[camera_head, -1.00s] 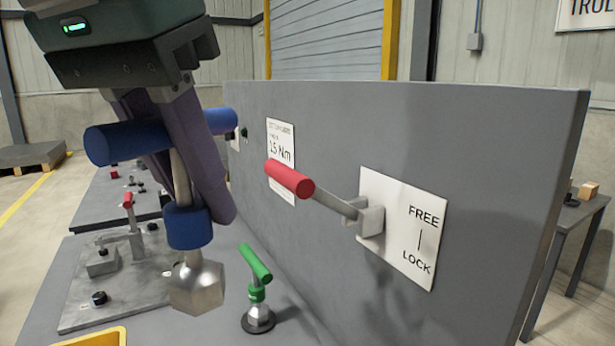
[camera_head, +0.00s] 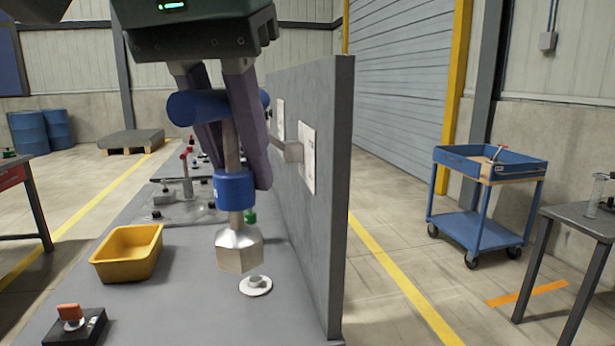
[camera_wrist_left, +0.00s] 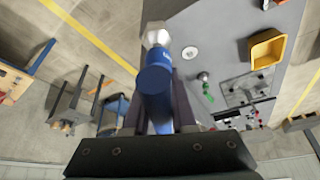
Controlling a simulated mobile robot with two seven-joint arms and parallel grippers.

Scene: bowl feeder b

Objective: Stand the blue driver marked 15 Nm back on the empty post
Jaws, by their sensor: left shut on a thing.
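The blue driver (camera_head: 235,188) has a T-handle, a metal shaft, a blue collar and a hexagonal metal socket. It hangs almost upright, socket down, from my left gripper (camera_head: 232,165), which is shut on its handle. The driver also shows in the left wrist view (camera_wrist_left: 157,85). The empty post (camera_head: 255,283) is a short stub on a round white base on the bench. In the head view the socket is above it and slightly left, apart from it. The post also shows in the left wrist view (camera_wrist_left: 190,52), right of the socket. The 15 Nm mark is unreadable. My right gripper is out of view.
A green driver (camera_head: 250,216) stands behind, mostly hidden. An upright grey panel (camera_head: 345,200) runs along the bench's right side. A yellow bin (camera_head: 128,253) sits left, and a dark block with an orange-topped switch (camera_head: 70,318) is at front left.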

